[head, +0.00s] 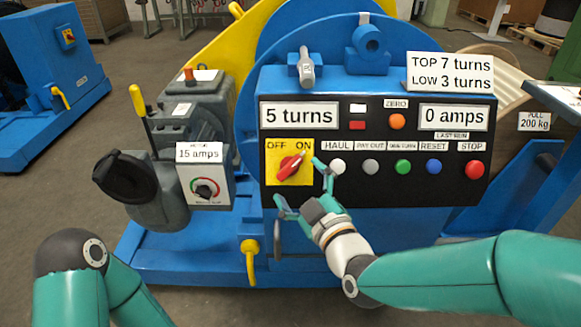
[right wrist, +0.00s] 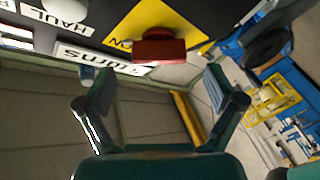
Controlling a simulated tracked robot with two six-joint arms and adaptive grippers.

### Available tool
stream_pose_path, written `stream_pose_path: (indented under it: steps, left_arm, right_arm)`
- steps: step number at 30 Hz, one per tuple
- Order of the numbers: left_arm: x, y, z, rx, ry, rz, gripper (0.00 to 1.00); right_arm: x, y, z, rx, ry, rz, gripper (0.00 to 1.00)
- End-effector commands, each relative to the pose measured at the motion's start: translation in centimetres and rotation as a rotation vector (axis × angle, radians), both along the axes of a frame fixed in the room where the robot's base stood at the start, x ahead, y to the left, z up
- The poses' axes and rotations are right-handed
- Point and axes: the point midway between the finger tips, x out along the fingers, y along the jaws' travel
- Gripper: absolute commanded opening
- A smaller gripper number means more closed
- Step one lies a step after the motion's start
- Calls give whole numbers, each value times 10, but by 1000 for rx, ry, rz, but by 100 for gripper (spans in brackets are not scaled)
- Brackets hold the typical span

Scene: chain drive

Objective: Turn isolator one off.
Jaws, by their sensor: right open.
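The isolator is a yellow plate (head: 273,177) marked OFF and ON with a red rotary handle (head: 290,166), at the left end of the black control panel. The handle is tilted, its upper end toward ON. My right gripper (head: 297,183) is open in front of the plate's lower right, fingers spread to either side. In the right wrist view the red handle (right wrist: 159,48) lies just beyond the open fingers (right wrist: 158,84), roughly centred between them. No contact with it is visible. Only part of my left arm shows at lower left; its gripper is out of view.
The HAUL button (head: 337,167) is close to the right gripper's upper finger. More buttons run right to the red STOP button (head: 474,170). A grey motor unit with a dial (head: 205,190) stands left. Another isolator (head: 68,38) is on the far blue machine.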

Motion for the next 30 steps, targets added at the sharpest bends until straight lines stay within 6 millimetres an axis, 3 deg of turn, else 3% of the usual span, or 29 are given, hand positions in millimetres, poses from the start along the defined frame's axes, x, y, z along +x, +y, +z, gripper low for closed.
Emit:
stream_pose_path:
  steps: [3, 9, 20, 30]
  left_arm:
    - [0, 0, -3, 0, 0, 0, 0]
    - [0, 0, -4, 0, -1, 0, 0]
    - [0, 0, -4, 0, -1, 0, 0]
    - [0, 0, -4, 0, -1, 0, 0]
  right_arm:
    - [20, 9, -1, 1, -1, 0, 93]
    - [38, 17, 0, 0, 1, 1, 93]
    - [42, 19, 0, 0, 1, 1, 93]
    - [42, 19, 0, -1, 1, 2, 38]
